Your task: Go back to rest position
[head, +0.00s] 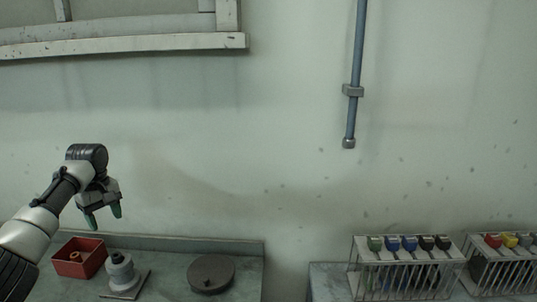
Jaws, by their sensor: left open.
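My left gripper (103,217) shows at the left of the head view, on an arm that comes in from the lower left. Its green-tipped fingers point down and are apart, with nothing between them. It hangs in front of the wall, above a bench (250,272) in the picture. My right gripper is not in view. No gate valve can be clearly made out.
On the bench are a red box (68,263) with a small part inside, a grey fitting (120,272) on a plate and a dark round disc (212,274). Wire racks (358,268) with coloured-handled items stand at right. A blue pipe (357,60) runs down the wall.

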